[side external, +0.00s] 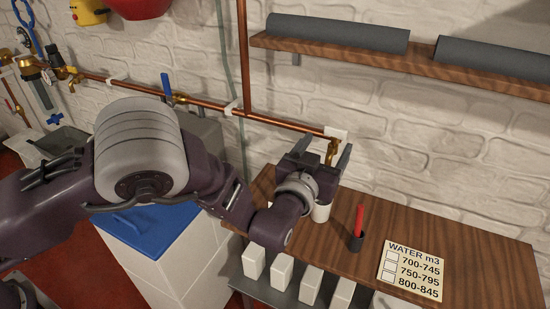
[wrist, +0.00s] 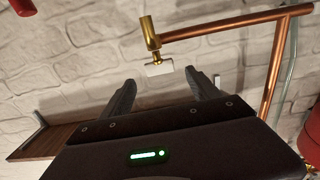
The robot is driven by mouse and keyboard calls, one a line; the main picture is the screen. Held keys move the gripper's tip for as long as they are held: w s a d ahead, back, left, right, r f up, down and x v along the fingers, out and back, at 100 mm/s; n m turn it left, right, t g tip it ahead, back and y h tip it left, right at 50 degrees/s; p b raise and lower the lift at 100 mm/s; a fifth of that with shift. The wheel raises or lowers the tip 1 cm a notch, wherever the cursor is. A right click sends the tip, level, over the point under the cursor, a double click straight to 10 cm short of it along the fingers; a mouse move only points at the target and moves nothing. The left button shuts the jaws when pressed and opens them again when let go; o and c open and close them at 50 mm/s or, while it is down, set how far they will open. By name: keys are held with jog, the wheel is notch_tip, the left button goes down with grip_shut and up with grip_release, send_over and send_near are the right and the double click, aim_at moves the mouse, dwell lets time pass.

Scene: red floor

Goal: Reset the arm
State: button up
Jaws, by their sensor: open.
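My gripper (side external: 325,147) is raised over the back of the wooden table, close to the brass tap (side external: 331,152) on the brick wall. In the wrist view, its two dark fingers stand apart with nothing between them (wrist: 160,77). The brass tap (wrist: 150,35) with a pale end piece (wrist: 159,68) shows just beyond the fingertips. I cannot tell whether a finger touches it. My arm reaches in from the left, bent at the elbow.
A white cup (side external: 321,213), partly hidden by my wrist, stands on the table (side external: 460,240). A red marker (side external: 359,218) in a dark holder and a water card (side external: 411,270) are to its right. Several white blocks (side external: 282,271) line the front. A copper pipe (side external: 285,123) and shelf (side external: 400,62) are above.

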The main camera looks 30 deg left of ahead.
jog(key=s+a+r+n+g+h, duration=0.1)
jog(key=s+a+r+g, duration=0.2)
jog(key=a+r, duration=0.4)
jog(key=s+a+r+n+g, duration=0.1)
jog(key=s+a+r+g, duration=0.3)
jog(key=a+r, duration=0.2)
jog(key=s+a+g, duration=0.1)
jog(key=s+a, duration=0.3)
jog(key=s, duration=0.7)
jog(key=s+a+f+m+g+y, duration=0.1)
jog(key=s+a, duration=0.4)
jog(key=s, duration=0.6)
jog(key=s+a+g, duration=0.3)
jog(key=s+a, duration=0.1)
jog(key=s, duration=0.7)
jog(key=shift+s+a+f+m, duration=0.15)
jog(key=shift+f+m, duration=0.25)
